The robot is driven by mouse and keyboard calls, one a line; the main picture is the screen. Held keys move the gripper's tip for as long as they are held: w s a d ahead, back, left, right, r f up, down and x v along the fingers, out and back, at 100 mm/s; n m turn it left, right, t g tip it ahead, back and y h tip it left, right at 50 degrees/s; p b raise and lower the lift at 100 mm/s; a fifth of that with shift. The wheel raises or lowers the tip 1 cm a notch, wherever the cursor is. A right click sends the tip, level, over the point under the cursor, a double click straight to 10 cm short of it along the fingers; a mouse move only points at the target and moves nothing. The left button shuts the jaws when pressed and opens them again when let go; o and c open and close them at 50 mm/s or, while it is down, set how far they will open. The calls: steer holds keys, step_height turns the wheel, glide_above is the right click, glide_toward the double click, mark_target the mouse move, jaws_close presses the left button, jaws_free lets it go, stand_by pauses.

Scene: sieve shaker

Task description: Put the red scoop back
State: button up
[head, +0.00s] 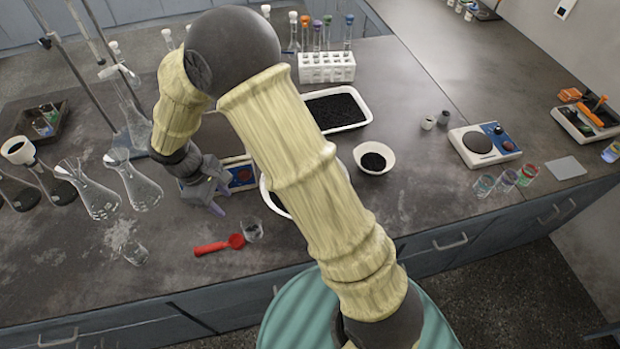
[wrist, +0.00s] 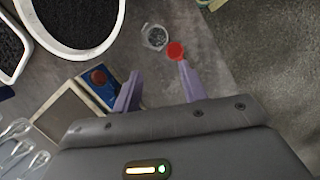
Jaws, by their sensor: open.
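The red scoop (head: 219,245) lies flat on the dark bench top near the front edge, its handle to the left and its bowl to the right beside a small clear beaker (head: 251,229). My gripper (head: 220,198) is open and empty, above the bench and behind the scoop in the head view. In the wrist view the red scoop's round end (wrist: 176,50) shows just past the right finger of my gripper (wrist: 157,85), next to the small beaker (wrist: 155,37). The rest of the scoop is hidden in the wrist view.
A balance (head: 240,177) and a white bowl of black grains (wrist: 80,18) stand close to my gripper. A white tray of black grains (head: 337,109) is behind.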

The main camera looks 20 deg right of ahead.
steer(key=s+d+r+m+t+y, duration=0.1)
steer(key=s+d+r+m, duration=0.2)
steer(key=d, duration=0.4)
steer(key=s+d+r+m+t, duration=0.1)
steer(key=s+d+r+m, duration=0.2)
steer(key=d+m, duration=0.2)
steer(key=s+d+r+m+t+y, duration=0.1)
steer(key=s+d+r+m, duration=0.2)
steer(key=d, duration=0.5)
steer(key=shift+d+r+m+y, duration=0.3)
steer(key=shift+r+m, duration=0.15)
steer(key=shift+m, duration=0.35)
